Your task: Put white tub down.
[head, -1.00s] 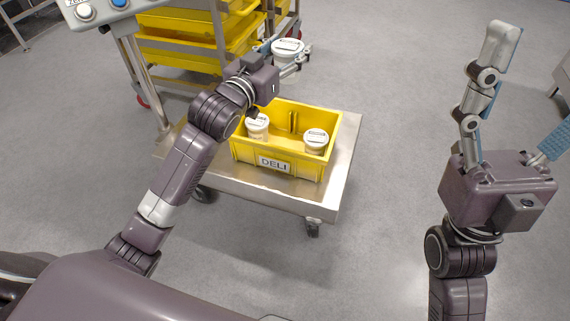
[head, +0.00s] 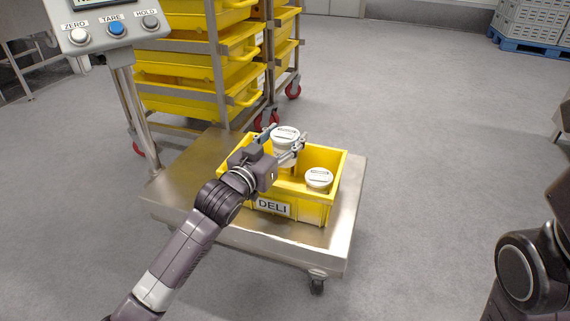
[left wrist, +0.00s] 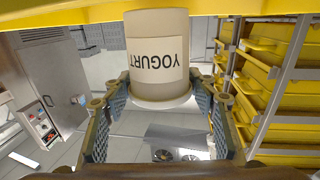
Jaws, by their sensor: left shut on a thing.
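My left gripper (head: 290,140) is shut on a white-lidded tub (head: 285,133), which it holds at the back of the yellow DELI crate (head: 315,209). In the left wrist view the tub (left wrist: 158,50) reads YOGURT upside down, between the two fingers (left wrist: 160,112). I cannot tell whether its base touches the crate floor. A second white-lidded tub (head: 319,179) stands in the crate's right part. The crate's left part is hidden behind my gripper. Of my right arm only a part shows at the right edge; its fingers are out of view.
The crate stands on a steel platform scale (head: 335,245) with wheels. Its post carries a panel (head: 105,30) with ZERO, TARE and HOLD buttons. Behind is a rack of yellow crates (head: 195,60) on red casters. The floor to the right is clear.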

